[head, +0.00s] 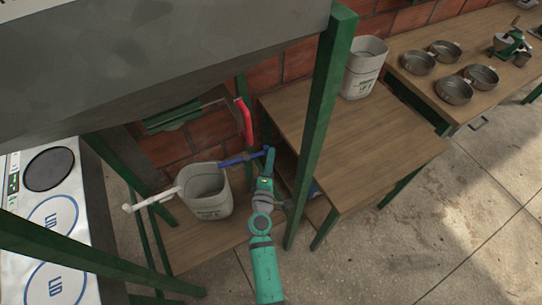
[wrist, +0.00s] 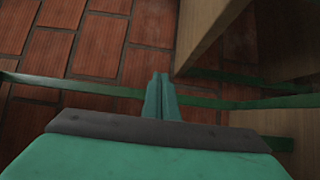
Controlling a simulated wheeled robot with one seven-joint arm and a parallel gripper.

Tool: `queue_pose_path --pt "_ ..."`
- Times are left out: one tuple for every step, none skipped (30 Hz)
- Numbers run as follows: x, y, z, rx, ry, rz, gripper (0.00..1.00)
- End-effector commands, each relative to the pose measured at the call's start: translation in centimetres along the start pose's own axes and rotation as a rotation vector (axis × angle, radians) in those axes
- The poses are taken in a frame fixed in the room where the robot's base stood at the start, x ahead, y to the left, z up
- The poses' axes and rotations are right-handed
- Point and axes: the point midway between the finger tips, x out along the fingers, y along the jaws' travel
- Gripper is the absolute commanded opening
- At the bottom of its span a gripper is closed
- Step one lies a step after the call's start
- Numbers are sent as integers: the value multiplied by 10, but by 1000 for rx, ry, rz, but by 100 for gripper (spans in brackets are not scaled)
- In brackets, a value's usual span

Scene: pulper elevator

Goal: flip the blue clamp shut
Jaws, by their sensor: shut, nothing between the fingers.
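The blue clamp (head: 238,159) is a thin blue bar in the head view. It sticks out to the right from the rim of a grey-white bucket (head: 212,205) under the large grey hopper. My gripper (head: 269,153) is at the outer, right end of the blue bar, with its fingers together. I cannot tell whether they touch the bar. In the wrist view my gripper (wrist: 161,92) shows its green fingers closed with nothing between them. The blue clamp does not show in the wrist view.
A white handle (head: 150,200) sticks out left of the bucket, and a red lever (head: 244,120) hangs above it. A green post (head: 322,120) stands close right of my arm. A wooden table (head: 350,150) with another bucket (head: 363,70) is to the right. Brick wall lies behind.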

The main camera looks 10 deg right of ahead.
Motion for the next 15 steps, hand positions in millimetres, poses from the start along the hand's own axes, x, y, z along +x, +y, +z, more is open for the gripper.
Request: queue_pose_path --pt "-4 -1 0 -1 1 -2 0" --pt "-7 -2 0 -1 1 -2 0" --pt "-12 -1 0 -1 1 -2 0" --pt "-16 -1 0 -2 1 -2 0" --pt "-21 -1 0 -3 0 -2 0" --pt "-28 -1 0 -1 0 -3 0" --pt "-34 -1 0 -2 1 -2 0" --pt "-40 -2 0 -3 1 -3 0" --pt "-47 -2 0 -1 1 -3 0" --pt "-53 -1 0 -2 0 -2 0" --pt "-58 -1 0 -2 0 -2 0" --pt "-65 -2 0 -2 1 -3 0" --pt "-70 -1 0 -2 1 -2 0" --pt "-75 -1 0 -2 1 -2 0" --pt "-81 -1 0 -1 1 -2 0"
